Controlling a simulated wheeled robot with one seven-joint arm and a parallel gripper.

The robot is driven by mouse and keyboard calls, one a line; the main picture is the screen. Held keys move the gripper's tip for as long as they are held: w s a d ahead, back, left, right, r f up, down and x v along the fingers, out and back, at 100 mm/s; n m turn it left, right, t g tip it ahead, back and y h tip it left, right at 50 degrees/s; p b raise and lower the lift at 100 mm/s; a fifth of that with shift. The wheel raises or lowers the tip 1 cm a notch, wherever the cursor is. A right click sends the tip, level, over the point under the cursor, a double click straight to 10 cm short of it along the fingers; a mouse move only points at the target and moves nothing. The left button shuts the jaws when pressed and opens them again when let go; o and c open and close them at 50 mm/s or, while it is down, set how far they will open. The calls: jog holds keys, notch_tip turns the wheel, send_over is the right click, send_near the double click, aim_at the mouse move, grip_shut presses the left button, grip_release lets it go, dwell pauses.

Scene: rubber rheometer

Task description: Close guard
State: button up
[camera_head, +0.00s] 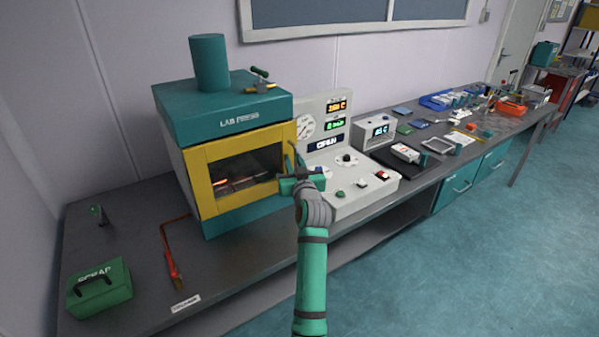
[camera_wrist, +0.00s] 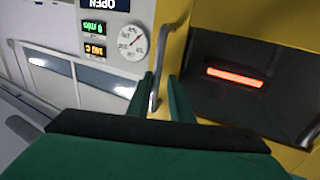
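The guard (camera_head: 241,206) is a yellow frame with a dark window on the front of the teal and grey lab press (camera_head: 222,108). It looks close to flush with the press front; I cannot tell if a small gap is left. In the wrist view its yellow frame (camera_wrist: 174,48) carries a grey bar handle (camera_wrist: 182,22). My gripper (camera_head: 290,176) is at the guard's right edge. In the wrist view its green fingers (camera_wrist: 161,80) lie on both sides of the handle with little gap, apparently shut on it. Glowing orange heat (camera_wrist: 235,77) shows inside the press.
A control console (camera_head: 345,195) with dial, displays and buttons stands right of the press, close to my gripper. A green SCRAP box (camera_head: 100,290) and a red-handled tool (camera_head: 172,262) lie to the left. Trays and small items cover the bench further right.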

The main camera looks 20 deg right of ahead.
jog(key=s+a, duration=0.1)
jog(key=s, duration=0.8)
jog(key=shift+s, duration=0.35)
jog(key=shift+s+a+f, duration=0.1)
jog(key=s+a, duration=0.3)
jog(key=s, duration=0.8)
jog(key=shift+s+a, duration=0.15)
jog(key=shift+s, duration=0.25)
dwell(0.5)
jog(key=c, duration=0.3)
jog(key=s+h, duration=0.1)
jog(key=s, duration=0.1)
jog(key=s+a+m+h, duration=0.1)
jog(key=s, duration=0.2)
jog(key=s+a+m+g+h, duration=0.1)
jog(key=s, duration=0.2)
jog(key=shift+s+f+h, duration=0.2)
jog(key=shift+f+h, duration=0.05)
jog(key=shift+h, duration=0.05)
grip_shut()
jog(key=x, duration=1.3)
jog(key=shift+d+m, duration=0.3)
jog(key=shift+d, duration=0.05)
